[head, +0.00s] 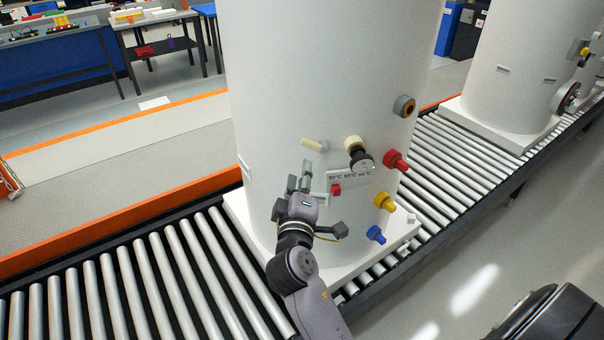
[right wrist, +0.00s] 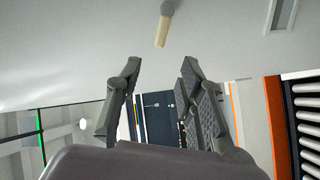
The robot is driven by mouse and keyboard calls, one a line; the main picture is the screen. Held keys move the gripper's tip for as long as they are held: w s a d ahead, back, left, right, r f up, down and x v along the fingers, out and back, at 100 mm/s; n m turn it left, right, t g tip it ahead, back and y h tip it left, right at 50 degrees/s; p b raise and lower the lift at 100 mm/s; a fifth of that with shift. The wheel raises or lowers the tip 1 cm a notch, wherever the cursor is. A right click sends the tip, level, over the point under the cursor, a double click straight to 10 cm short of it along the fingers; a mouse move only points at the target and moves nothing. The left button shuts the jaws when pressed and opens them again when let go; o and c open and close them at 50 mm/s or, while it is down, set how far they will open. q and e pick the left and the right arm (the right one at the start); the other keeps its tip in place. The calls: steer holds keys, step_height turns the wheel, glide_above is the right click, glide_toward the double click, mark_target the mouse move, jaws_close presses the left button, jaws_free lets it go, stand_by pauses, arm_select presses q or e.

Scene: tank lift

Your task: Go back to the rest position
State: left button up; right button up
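My right gripper (head: 299,180) is in front of the large white tank (head: 320,70), low on its side. The right wrist view shows its two fingers (right wrist: 160,72) apart with nothing between them. A beige peg (head: 312,145) sticks out of the tank just above the gripper; it also shows in the right wrist view (right wrist: 162,30), beyond the fingertips. I cannot tell whether the gripper touches the tank. My left gripper is not in view.
A black gauge (head: 361,162) and red (head: 396,161), yellow (head: 384,203) and blue (head: 376,235) fittings stick out right of the gripper. The tank stands on a roller conveyor (head: 120,290). A second tank (head: 515,65) stands farther right. Open floor (head: 500,270) lies at lower right.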

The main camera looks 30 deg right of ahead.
steer(key=shift+f, duration=0.15)
steer(key=w+a+f+n+g+y+b, duration=0.1)
steer(key=a+f+y, duration=0.2)
steer(key=f, duration=0.8)
steer(key=a+f+n+g+y+b, duration=0.1)
steer(key=a+f+y, duration=0.15)
steer(key=f, duration=0.95)
steer(key=s+a+f+g+y+b, duration=0.15)
steer(key=s+f, duration=0.35)
steer(key=f, duration=0.6)
steer(key=s+a+f+g+y, duration=0.1)
steer(key=s+a+f+g, duration=0.2)
steer(key=f, duration=0.9)
steer(key=s+d+f+m+g+y+b, duration=0.2)
steer(key=s+f+m+g, duration=0.15)
steer(key=s+f, duration=1.5)
steer(key=s+d+f+m+g, duration=0.1)
steer(key=s+d+f+g, duration=0.1)
steer(key=s, duration=0.8)
steer(key=s+d+f+m+g+b, duration=0.1)
steer(key=s+d+f+g, duration=0.1)
steer(key=s, duration=0.7)
steer(key=shift+s+f+m, duration=0.35)
steer(key=shift+f, duration=0.5)
